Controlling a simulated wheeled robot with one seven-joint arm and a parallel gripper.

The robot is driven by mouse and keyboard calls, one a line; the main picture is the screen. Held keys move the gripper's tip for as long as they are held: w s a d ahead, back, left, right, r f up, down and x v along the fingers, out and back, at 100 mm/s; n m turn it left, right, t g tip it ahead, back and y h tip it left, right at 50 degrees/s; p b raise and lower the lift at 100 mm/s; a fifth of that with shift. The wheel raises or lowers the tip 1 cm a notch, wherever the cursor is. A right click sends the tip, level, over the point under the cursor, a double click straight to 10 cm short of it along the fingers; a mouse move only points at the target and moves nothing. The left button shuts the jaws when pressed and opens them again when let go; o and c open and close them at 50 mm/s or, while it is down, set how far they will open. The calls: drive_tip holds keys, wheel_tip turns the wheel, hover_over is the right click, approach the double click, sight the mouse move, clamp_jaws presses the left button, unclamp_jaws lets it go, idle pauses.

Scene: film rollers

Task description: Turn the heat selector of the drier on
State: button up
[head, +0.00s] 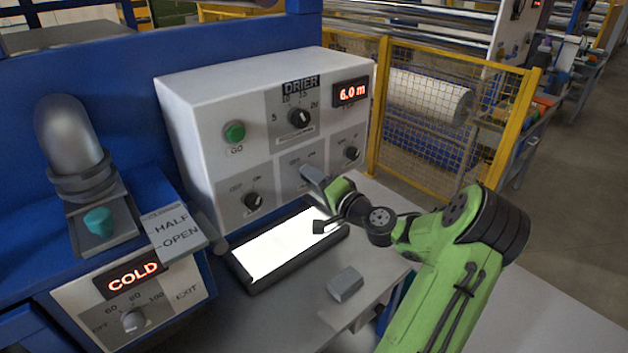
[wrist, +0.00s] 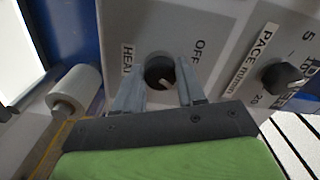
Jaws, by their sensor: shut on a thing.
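The drier (head: 215,95) is a light grey control box with several black knobs on its front. In the head view my gripper (head: 306,172) is at the lower middle of that front and hides the knob there. In the wrist view the heat selector (wrist: 159,71) is a round black knob with a white pointer mark. It sits between my two grey fingers (wrist: 158,92), which are shut on it. The HEAT label (wrist: 128,60) is to its left and the OFF label (wrist: 199,50) to its upper right. I cannot tell the pointer's exact setting.
The pace knob (head: 299,118), a green GO button (head: 234,132) and two other knobs (head: 253,201) (head: 351,153) are close by. A bright framed panel (head: 285,245) and a grey block (head: 345,285) lie below. A yellow fence (head: 384,105) stands at the right.

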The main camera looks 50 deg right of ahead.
drive_tip(key=o, duration=1.1)
drive_tip(key=shift+c, duration=0.2)
drive_tip(key=s+a+b, duration=0.1)
drive_tip(key=s, duration=1.4)
drive_tip(key=shift+s+a+b, duration=0.3)
drive_tip(key=shift+s+a, duration=0.05)
drive_tip(key=w+a+f+n+g+y, duration=0.2)
drive_tip(key=w+a+n+g, duration=0.1)
drive_tip(key=a, duration=0.4)
drive_tip(key=w+a+f+n+g+y, duration=0.2)
drive_tip(key=a+n+g, duration=0.2)
drive_tip(key=a, duration=0.3)
drive_tip(key=w+a+f+n+g+y, duration=0.2)
drive_tip(key=w+a+n+g, duration=0.1)
drive_tip(key=a, duration=0.5)
drive_tip(key=s+a+r+n+g+h, duration=0.2)
drive_tip(key=s+a+r+n+h, duration=0.2)
drive_tip(key=s+a, duration=0.5)
drive_tip(key=s+r+n, duration=0.1)
drive_tip(key=s, duration=0.3)
drive_tip(key=shift+s+a+r, duration=0.2)
drive_tip(key=shift+s+r, duration=0.05)
drive_tip(key=shift+r, duration=0.05)
